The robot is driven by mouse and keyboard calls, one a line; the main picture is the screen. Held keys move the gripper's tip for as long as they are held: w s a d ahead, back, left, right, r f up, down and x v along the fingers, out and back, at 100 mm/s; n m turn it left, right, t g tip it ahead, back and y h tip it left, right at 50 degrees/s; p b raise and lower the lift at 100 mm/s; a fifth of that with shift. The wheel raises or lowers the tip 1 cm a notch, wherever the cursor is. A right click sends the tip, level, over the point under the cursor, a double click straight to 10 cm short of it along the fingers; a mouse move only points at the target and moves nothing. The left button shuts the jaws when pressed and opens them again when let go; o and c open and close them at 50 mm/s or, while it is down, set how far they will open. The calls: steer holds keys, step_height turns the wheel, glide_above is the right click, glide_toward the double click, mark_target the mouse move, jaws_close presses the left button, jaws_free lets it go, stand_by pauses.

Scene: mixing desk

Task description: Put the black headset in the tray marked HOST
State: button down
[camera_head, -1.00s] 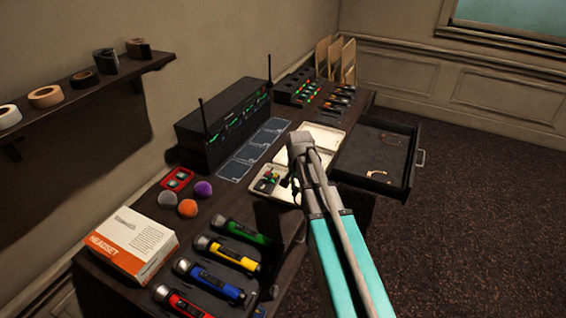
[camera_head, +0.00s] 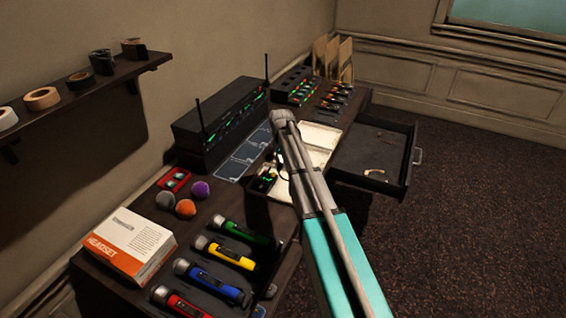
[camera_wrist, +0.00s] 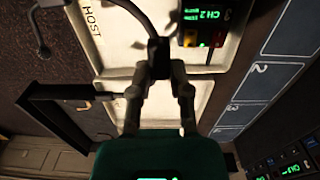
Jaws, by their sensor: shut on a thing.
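My gripper (camera_wrist: 160,75) is shut on a black part of the black headset (camera_wrist: 158,54). The headset's dark band curves up and left from the jaws in the wrist view, and its thin boom shows at the top left. The tray marked HOST (camera_wrist: 120,52) is pale, with its label on the left side. The headset hangs over this tray near its border with the adjoining one; I cannot tell whether it touches. In the head view, the HOST tray (camera_head: 282,193) is the nearest of the pale trays, and my arm hides part of it and the jaws.
A pack with a green CH 2 display (camera_wrist: 205,18) lies in the HOST tray. The adjoining tray (camera_wrist: 200,100) looks empty. An open drawer (camera_head: 350,160) juts out right, holding a tan headset-like item (camera_head: 377,171). A black receiver rack (camera_head: 222,118) with antennas and several coloured microphones stand nearby.

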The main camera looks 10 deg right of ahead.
mark_target(281, 184)
steer(key=shift+f, duration=0.1)
stand_by(0.4)
steer(key=shift+f+b, duration=3.6)
steer(key=shift+b, duration=0.1)
steer(key=shift+f+b, duration=0.65)
steer(key=shift+b, duration=0.05)
steer(key=c, duration=0.5)
jaws_free()
steer(key=o, duration=0.4)
steer(key=shift+w, duration=0.1)
